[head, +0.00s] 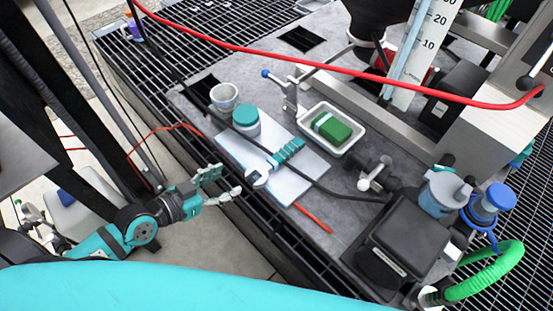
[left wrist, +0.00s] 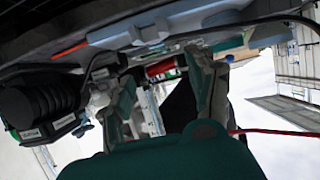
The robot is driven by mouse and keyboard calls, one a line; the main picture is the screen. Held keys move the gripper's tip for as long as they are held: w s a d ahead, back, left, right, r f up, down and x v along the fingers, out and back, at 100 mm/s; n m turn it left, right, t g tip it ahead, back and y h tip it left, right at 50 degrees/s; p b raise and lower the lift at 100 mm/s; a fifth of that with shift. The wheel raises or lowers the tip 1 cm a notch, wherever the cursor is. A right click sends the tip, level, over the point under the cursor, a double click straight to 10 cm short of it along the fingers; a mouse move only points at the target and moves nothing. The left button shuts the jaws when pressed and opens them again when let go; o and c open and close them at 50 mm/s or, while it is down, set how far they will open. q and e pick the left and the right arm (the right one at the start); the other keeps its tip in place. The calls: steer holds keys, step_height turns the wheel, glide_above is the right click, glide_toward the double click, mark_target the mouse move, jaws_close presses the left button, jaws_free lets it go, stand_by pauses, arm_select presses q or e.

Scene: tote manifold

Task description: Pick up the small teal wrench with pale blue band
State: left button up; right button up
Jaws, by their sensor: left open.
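The wrench (head: 286,152) has a teal handle with pale bands and a pale metal jaw end. It lies on a flat light-blue board (head: 292,187) on the grey workbench, its jaw pointing lower left toward my arm. My left gripper (head: 230,184) is open and empty, short of the bench edge and to the left of the wrench, with a gap between them. In the left wrist view the two fingers (left wrist: 166,95) are spread apart. The bench appears above them, but I cannot clearly make out the wrench there. My right gripper does not show.
A teal-lidded jar (head: 246,121) and a pale cup (head: 224,97) stand behind the wrench. A white tray (head: 353,143) holds a green block (head: 332,127). A black cable crosses the board beside the wrench. A dark slotted rail (head: 258,222) edges the bench.

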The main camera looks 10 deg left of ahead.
arm_select(q)
glide_toward(276, 158)
steer(key=x, duration=0.4)
steer(key=shift+a+f, duration=0.25)
steer(key=shift+a, duration=0.05)
steer(key=x, duration=0.4)
steer(key=shift+d+r+p, duration=0.2)
steer(key=shift+d+p, duration=0.15)
steer(key=shift+w+d+f, duration=0.25)
steer(key=shift+w+d, duration=0.05)
steer(key=shift+w, duration=0.1)
jaws_close()
